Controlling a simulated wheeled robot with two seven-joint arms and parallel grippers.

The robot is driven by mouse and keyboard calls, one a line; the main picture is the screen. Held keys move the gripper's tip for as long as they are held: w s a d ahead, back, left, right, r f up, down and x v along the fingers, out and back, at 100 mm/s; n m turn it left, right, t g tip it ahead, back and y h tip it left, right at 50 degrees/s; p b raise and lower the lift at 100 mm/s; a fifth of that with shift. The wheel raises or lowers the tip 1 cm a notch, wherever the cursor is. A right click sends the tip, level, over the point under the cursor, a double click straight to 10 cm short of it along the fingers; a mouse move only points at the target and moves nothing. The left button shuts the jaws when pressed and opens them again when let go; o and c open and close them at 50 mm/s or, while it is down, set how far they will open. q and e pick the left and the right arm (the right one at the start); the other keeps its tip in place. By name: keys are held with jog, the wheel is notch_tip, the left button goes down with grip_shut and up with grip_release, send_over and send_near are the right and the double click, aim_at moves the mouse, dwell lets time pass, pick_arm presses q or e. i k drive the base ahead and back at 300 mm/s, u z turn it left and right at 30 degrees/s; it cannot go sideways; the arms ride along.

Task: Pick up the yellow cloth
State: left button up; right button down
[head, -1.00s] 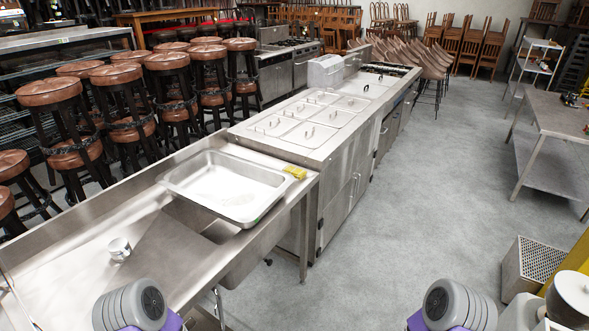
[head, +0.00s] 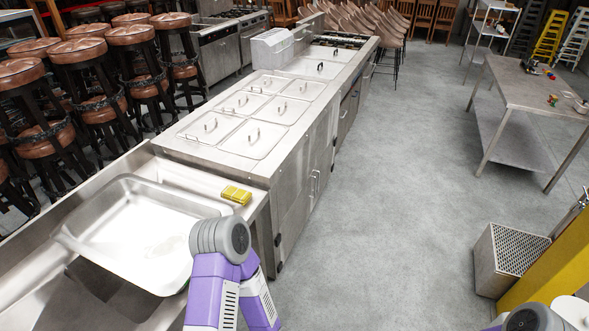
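A small yellow cloth (head: 236,194) lies on the steel sink bench (head: 190,175) in the head view. It sits near the bench's right end, between a large steel pan and the lidded counter. Nothing touches or covers it. A purple and grey link of my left arm shows below and in front of it, apart from it in the picture. Neither gripper shows. Only a bit of my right arm's grey joint shows at the bottom right.
The large shallow steel pan (head: 150,225) rests over the sink left of the cloth. A counter with several lidded wells (head: 255,140) adjoins behind. Stools (head: 90,55) stand at the left. A steel table (head: 525,85) and metal box (head: 505,262) stand right. Grey floor between is clear.

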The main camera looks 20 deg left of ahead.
aim_at(232, 193)
jog(key=u, duration=0.35)
jog(key=i, duration=1.8)
jog(key=u, duration=1.1)
jog(key=i, duration=0.25)
jog(key=z, duration=0.2)
